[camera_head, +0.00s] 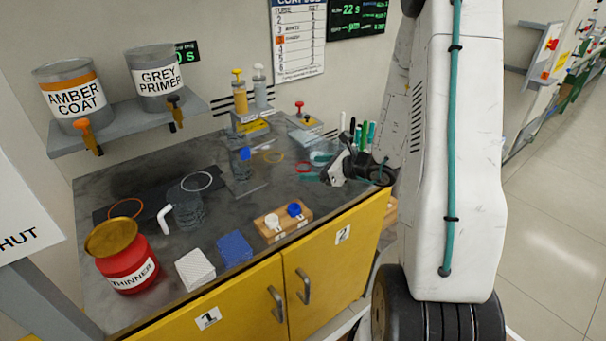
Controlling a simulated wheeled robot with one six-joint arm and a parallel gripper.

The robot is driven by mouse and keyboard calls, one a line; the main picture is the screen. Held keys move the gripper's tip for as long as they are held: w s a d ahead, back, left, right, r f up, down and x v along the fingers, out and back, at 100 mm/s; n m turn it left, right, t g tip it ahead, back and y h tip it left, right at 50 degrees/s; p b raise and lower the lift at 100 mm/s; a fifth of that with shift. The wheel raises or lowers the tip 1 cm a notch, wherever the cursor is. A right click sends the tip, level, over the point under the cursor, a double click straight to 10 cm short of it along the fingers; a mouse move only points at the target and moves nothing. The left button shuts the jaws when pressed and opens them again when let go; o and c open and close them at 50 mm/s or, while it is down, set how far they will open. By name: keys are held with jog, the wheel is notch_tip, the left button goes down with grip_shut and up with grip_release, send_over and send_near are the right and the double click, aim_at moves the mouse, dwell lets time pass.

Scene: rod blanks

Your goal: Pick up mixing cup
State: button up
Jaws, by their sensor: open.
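A clear, see-through cup (189,209) stands on the dark bench top, left of centre, and looks like the mixing cup. A white bent piece (164,218) stands close against its left side; I cannot tell whether they are joined. A second clear vessel with a blue top (240,163) stands further back. My gripper (326,172) is open over the right part of the bench, well to the right of the cup and apart from it. Its fingertips are small and partly unclear here. Nothing is seen between them.
A red thinner can (128,262) stands at the front left. A white pad (195,269), a blue pad (234,249) and a wooden block (282,220) with white and blue caps line the front. A shelf (125,125) holds two paint pots above the back left.

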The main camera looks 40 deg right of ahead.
aim_at(310, 170)
jog(key=d+f, duration=0.1)
jog(key=d+f+m+h, duration=0.1)
jog(key=f+m, duration=0.1)
jog(key=shift+w+d+f, duration=0.15)
jog(key=shift+w+d, duration=0.1)
jog(key=shift+d, duration=0.15)
jog(key=x, duration=0.7)
jog(key=shift+a+r, duration=0.1)
jog(key=shift+r, duration=0.3)
jog(key=c, duration=1)
